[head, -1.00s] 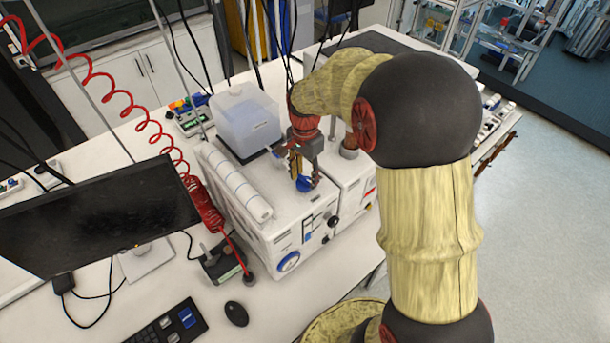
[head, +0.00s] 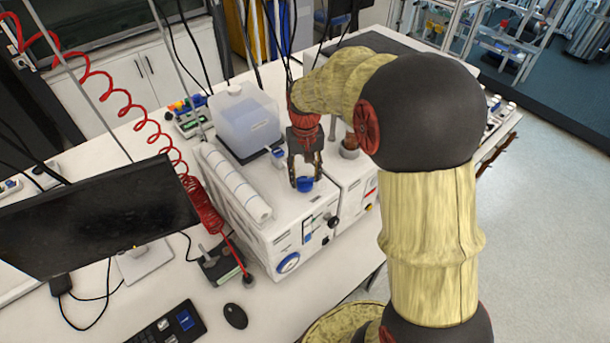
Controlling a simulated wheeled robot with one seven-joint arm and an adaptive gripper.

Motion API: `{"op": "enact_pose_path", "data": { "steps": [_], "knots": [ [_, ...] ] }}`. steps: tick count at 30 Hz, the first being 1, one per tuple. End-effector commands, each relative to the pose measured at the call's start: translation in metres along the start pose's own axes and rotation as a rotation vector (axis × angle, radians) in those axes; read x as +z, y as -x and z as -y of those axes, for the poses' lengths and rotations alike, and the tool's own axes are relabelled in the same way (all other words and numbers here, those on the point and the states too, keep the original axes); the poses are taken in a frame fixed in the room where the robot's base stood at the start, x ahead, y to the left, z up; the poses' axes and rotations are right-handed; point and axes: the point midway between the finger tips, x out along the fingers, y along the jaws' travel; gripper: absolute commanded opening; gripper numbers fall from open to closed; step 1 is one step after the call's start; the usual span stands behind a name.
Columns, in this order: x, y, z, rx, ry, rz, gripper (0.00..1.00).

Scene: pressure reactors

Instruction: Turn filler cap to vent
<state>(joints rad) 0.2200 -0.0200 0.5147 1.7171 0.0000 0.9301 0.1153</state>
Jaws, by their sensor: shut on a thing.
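The blue filler cap (head: 305,184) sits on top of the white reactor unit (head: 262,238), near the middle of the bench. My gripper (head: 304,176) points down over it, with one finger on each side of the cap, shut on it. The cap's lower edge is in view between and below the fingertips. Any marking on the cap is too small to read.
A clear plastic tank (head: 246,120) stands behind the cap and a white paper roll (head: 236,184) lies to its left. A second white unit (head: 352,187) adjoins on the right. A monitor (head: 95,218) and a red coiled hose (head: 150,130) are at left.

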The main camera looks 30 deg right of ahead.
Motion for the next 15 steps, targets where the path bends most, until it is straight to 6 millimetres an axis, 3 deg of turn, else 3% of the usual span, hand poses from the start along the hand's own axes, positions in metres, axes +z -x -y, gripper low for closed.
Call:
{"op": "enact_pose_path", "data": {
  "steps": [15],
  "knots": [
    [-0.0017, 0.0005, 0.0004, 0.000, 0.412, -0.003, 0.17]
  ]
}}
